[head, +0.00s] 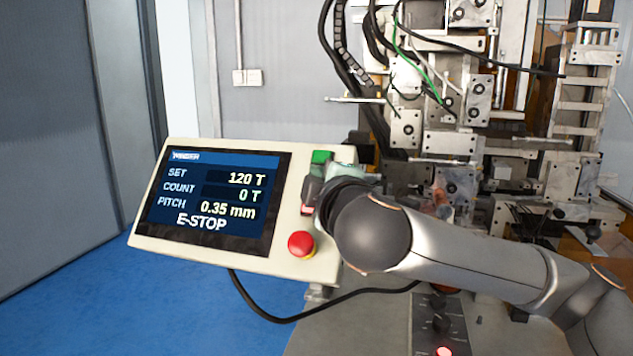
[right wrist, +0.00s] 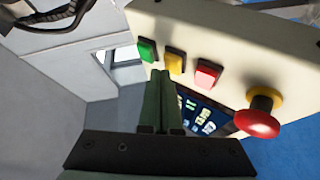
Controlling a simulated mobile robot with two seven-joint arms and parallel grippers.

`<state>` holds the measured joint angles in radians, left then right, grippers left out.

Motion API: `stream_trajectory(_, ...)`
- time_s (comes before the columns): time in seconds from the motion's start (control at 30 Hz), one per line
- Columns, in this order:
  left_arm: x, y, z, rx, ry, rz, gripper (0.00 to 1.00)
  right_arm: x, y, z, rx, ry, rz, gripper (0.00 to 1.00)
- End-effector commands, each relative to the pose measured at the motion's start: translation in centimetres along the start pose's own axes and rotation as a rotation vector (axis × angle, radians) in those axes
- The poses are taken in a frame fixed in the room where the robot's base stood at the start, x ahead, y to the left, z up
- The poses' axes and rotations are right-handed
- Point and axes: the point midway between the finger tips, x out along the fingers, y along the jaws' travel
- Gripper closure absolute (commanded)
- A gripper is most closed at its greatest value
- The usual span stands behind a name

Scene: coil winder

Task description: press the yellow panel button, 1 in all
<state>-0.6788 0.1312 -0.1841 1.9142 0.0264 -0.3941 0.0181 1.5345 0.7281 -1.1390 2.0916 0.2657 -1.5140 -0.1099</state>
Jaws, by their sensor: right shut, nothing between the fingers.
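The yellow button (right wrist: 175,60) shows in the right wrist view, in a row on the cream panel (right wrist: 225,40) between the green button (right wrist: 147,49) and the red button (right wrist: 208,73). In the head view my right gripper (head: 312,187) covers the yellow button. The right gripper is shut and empty, its fingers pointing at the panel. In the right wrist view its fingertips (right wrist: 161,73) appear close to the yellow button, slightly toward the green side. I cannot tell whether they touch it. My left gripper is in neither view.
The panel's screen (head: 215,198) reads SET 120 T, COUNT 0 T, PITCH 0.35 mm and E-STOP. A red mushroom knob (head: 301,244) with a yellow collar sits below the buttons. A black cable (head: 275,319) hangs under the panel. The winding machine (head: 450,105) stands behind at right.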

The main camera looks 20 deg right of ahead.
Motion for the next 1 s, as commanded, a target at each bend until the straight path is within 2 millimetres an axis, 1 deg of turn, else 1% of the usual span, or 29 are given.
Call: stream_trajectory(1.0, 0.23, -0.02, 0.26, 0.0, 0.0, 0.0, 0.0, 0.6, -0.4, 0.45, 0.0, -0.001, 0.001, 1.0)
